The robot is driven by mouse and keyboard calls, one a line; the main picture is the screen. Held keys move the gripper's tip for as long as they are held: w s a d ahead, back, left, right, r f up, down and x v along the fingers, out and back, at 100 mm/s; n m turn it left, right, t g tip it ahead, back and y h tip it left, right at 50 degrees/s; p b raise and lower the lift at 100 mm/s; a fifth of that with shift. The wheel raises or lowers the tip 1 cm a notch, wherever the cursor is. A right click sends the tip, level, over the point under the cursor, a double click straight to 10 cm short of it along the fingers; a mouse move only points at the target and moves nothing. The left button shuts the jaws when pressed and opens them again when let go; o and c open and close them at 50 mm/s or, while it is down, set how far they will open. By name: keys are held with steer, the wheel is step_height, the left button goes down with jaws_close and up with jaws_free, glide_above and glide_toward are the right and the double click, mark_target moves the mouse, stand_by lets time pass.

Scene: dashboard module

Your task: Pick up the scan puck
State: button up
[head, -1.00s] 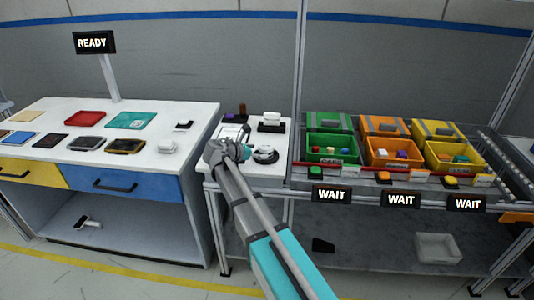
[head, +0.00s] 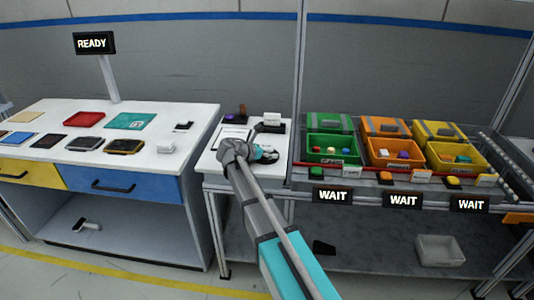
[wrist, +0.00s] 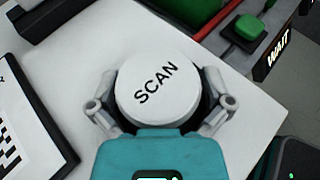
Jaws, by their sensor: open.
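The scan puck (wrist: 157,86) is a white round disc with SCAN on its top. In the wrist view it lies over the white side table (wrist: 240,115), in the middle of the picture. My gripper (wrist: 160,102) is open, with one finger on the left side of the puck and one on the right. I cannot tell whether the fingers touch it. The puck's near edge is hidden by the teal gripper body. In the head view my gripper (head: 266,155) is low over the side table and largely hides the puck.
A white device on a black stand (head: 272,121) is at the back of the side table. A sheet with a black-and-white code (wrist: 22,125) lies left of the puck. To the right are a green button (wrist: 249,28), a WAIT sign (wrist: 281,50) and coloured bins (head: 390,152).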

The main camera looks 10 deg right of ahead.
mark_target(269, 145)
steer(key=shift+c, duration=0.3)
steer(key=c, duration=1)
steer(key=shift+r, duration=0.2)
step_height(269, 145, up, 3)
steer(key=p, duration=0.3)
steer(key=s+a+r+p, duration=0.1)
steer(key=s+r+p, duration=0.8)
steer(key=s, duration=0.5)
steer(key=shift+a+r+p, duration=0.15)
steer(key=shift+r+p, duration=0.2)
steer(key=shift+p, duration=0.15)
